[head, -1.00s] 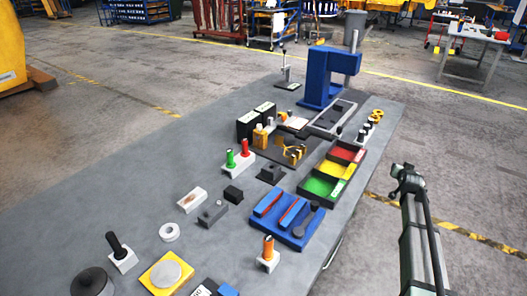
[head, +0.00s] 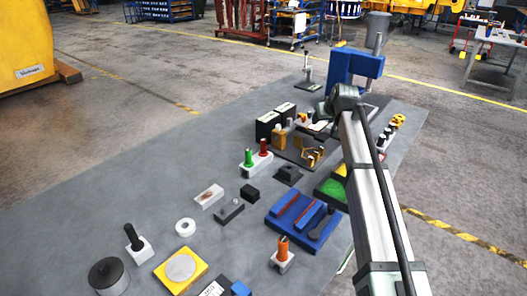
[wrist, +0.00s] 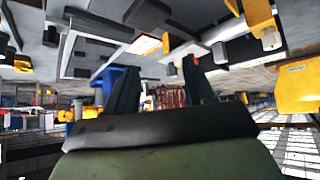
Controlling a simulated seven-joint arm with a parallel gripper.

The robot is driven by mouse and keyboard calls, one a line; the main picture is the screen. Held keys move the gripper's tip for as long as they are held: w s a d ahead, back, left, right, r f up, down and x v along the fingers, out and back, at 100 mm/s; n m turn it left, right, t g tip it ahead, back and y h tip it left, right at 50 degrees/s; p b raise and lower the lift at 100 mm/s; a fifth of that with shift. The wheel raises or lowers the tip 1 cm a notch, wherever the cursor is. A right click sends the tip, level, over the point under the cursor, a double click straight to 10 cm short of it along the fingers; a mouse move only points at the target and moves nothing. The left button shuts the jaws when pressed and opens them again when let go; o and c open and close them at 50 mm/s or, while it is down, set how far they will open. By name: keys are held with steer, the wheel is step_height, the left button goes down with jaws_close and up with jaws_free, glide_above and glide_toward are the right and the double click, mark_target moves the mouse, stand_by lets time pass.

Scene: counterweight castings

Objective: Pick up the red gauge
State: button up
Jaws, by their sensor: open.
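The red gauge (head: 265,146) stands upright in a white block (head: 257,166), just right of a green gauge (head: 248,157) in the same block, near the middle of the table in the head view. I cannot make it out surely in the wrist view. My gripper (wrist: 160,68) shows in the wrist view with its two dark fingers apart and nothing held between them. In the head view my arm reaches over the table's right side, to the right of the red gauge and apart from it; the fingers are hidden there.
Two black boxes (head: 268,124) and an orange bottle (head: 279,139) stand behind the red gauge. A blue tray (head: 301,222) with tools lies nearer. A blue press (head: 357,66) stands at the back. The grey table (head: 140,180) is clear to the left of the gauges.

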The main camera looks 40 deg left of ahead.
mark_target(265, 141)
steer(key=s+a+r+n+g+h, duration=0.1)
steer(key=s+a+n+g, duration=0.15)
steer(key=s, duration=0.35)
steer(key=s+a+r+n+g, duration=0.1)
steer(key=s+a+r, duration=0.15)
steer(key=s, duration=0.45)
steer(key=s+a+r+n+g+h, duration=0.1)
steer(key=s+a+n, duration=0.15)
steer(key=s, duration=0.35)
steer(key=shift+m, duration=0.4)
steer(key=x, duration=0.7)
steer(key=shift+s+a+f, duration=0.2)
steer(key=shift+s+a, duration=0.1)
steer(key=shift+a, duration=0.05)
steer(key=shift+a+x, duration=0.1)
steer(key=shift+x, duration=1.55)
steer(key=shift+a+x, duration=0.15)
steer(key=shift+x, duration=1.45)
steer(key=shift+w+r, duration=0.1)
steer(key=c, duration=1)
